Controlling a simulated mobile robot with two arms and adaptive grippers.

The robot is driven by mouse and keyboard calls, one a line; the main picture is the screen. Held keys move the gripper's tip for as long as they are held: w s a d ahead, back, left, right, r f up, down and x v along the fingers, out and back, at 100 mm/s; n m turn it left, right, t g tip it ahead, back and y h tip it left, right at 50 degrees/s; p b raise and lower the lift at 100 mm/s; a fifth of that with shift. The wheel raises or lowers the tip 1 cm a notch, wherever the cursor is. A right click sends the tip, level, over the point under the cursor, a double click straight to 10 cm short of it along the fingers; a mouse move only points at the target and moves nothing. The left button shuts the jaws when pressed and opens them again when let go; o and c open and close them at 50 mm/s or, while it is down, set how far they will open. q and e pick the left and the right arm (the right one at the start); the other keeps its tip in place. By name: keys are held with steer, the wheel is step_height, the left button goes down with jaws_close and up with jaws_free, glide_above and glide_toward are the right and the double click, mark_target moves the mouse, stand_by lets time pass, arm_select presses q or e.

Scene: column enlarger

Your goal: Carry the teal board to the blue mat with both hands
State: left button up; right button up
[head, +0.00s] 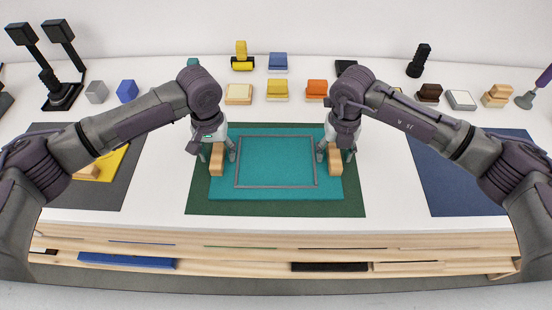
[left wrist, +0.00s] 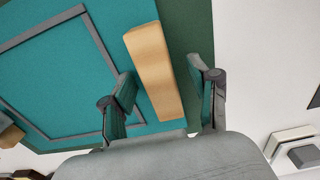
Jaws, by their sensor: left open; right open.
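The teal board (head: 275,190) lies flat on a dark green mat (head: 355,205) in the middle of the table. It has a grey rectangular frame on top and a wooden block handle near each side. My left gripper (head: 222,157) is open at the left handle (head: 216,162). In the left wrist view its fingers (left wrist: 165,95) stand apart on either side of this wooden handle (left wrist: 152,70). My right gripper (head: 335,155) is open at the right handle (head: 335,160); its contact with the handle cannot be told. The blue mat (head: 470,175) lies at the right, partly behind my right arm.
A grey mat (head: 112,195) with a yellow board (head: 112,165) lies at the left, partly behind my left arm. Several small blocks, such as a yellow one (head: 277,90), line the table's back. White table shows between the green and blue mats.

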arm_select(q)
steer(key=shift+c, duration=0.3)
arm_select(e)
steer(key=shift+c, duration=0.3)
arm_select(q)
jaws_close()
arm_select(e)
jaws_close()
arm_select(q)
steer(key=shift+r, duration=0.1)
arm_select(e)
steer(key=shift+r, duration=0.1)
